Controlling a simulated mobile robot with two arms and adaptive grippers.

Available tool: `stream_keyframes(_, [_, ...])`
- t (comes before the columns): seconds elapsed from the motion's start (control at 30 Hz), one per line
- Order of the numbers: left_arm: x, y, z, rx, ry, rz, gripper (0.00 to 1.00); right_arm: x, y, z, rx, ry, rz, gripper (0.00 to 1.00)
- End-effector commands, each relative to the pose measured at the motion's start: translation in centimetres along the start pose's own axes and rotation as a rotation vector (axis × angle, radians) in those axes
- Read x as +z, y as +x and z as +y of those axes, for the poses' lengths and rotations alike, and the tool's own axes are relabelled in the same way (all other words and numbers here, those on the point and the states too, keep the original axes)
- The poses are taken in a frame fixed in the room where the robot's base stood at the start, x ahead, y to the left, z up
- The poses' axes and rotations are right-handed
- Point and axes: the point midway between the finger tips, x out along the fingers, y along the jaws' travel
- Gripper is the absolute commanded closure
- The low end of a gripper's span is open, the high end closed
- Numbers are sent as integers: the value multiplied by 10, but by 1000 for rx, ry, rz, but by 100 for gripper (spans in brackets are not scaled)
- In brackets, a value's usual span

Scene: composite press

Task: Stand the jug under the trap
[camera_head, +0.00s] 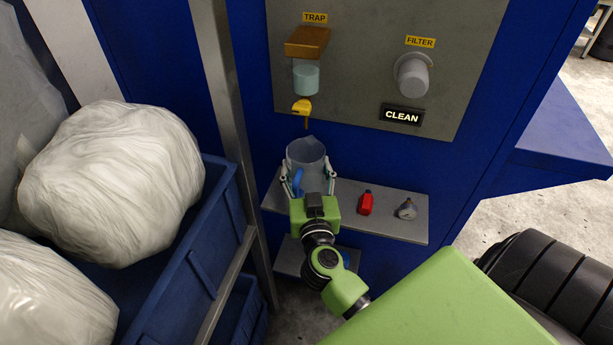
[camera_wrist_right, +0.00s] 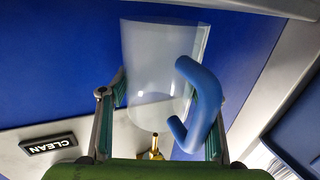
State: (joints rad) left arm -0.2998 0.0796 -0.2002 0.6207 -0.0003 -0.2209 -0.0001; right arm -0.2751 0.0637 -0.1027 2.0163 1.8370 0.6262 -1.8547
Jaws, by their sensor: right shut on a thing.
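The clear jug (camera_head: 308,152) with a blue handle is upright between the fingers of my right gripper (camera_head: 308,181), which is shut on it. In the right wrist view the jug (camera_wrist_right: 150,60) sits between both fingers, with its blue handle (camera_wrist_right: 205,95) towards the camera. The trap (camera_head: 306,44) is a brown block on the grey panel, with a pale cup (camera_head: 306,78) and a yellow valve (camera_head: 301,106) below it. In the head view the jug shows just below the valve's thin spout. I cannot tell whether its base touches the shelf. My left gripper is out of view.
A grey shelf (camera_head: 395,226) runs below the panel, with a red bottle (camera_head: 366,203) and a small grey flask (camera_head: 407,209) right of the jug. A filter (camera_head: 412,77) and CLEAN sign (camera_head: 402,116) are at right. A metal post and blue bin (camera_head: 215,215) with wrapped bundles stand left.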

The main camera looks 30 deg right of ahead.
Motion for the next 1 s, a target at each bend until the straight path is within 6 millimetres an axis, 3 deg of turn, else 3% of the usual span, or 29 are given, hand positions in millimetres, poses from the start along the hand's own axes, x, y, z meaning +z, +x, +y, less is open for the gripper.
stream_keyframes(0.07, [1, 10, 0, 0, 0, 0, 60, 14, 0, 0, 0, -1, 0, 67])
stream_keyframes(0.43, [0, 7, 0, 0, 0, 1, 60, 16, 0, 0, 0, 0, 0, 67])
stream_keyframes(0.47, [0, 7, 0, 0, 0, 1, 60, 16, 0, 0, 0, -1, 0, 38])
stream_keyframes(0.5, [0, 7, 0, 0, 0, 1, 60, 16, 0, 0, 0, 0, 0, 27])
stream_keyframes(0.9, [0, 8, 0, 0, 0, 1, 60, 13, -1, 0, 0, 2, 0, 26])
stream_keyframes(1.0, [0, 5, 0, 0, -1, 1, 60, 14, -11, 0, -1, -2, -4, 26])
